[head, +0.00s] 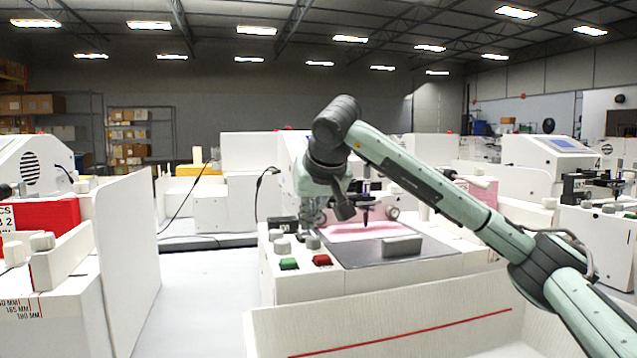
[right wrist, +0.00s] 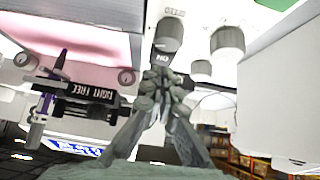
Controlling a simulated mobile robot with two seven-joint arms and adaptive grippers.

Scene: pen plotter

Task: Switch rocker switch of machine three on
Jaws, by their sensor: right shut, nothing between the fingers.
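The middle machine (head: 300,287) is white, with knobs, a green button (head: 289,264), a red button (head: 322,260) and a purple pen over a pink sheet. My right gripper (head: 314,222) is above its rear left panel, behind the buttons. In the right wrist view the gripper (right wrist: 163,78) is shut and empty, its fingertips close to small "ON" lettering (right wrist: 164,57) that appears upside down. The rocker switch cannot be made out clearly; the fingers may hide it. I cannot tell whether they touch it. My left gripper is not in view.
Grey knobs (right wrist: 228,41) stand beside the fingertips in the right wrist view, and a dark rail with a purple pen (right wrist: 42,108) lies left. A white tray wall with a red line (head: 400,334) stands in front. Other white machines (head: 532,165) stand around.

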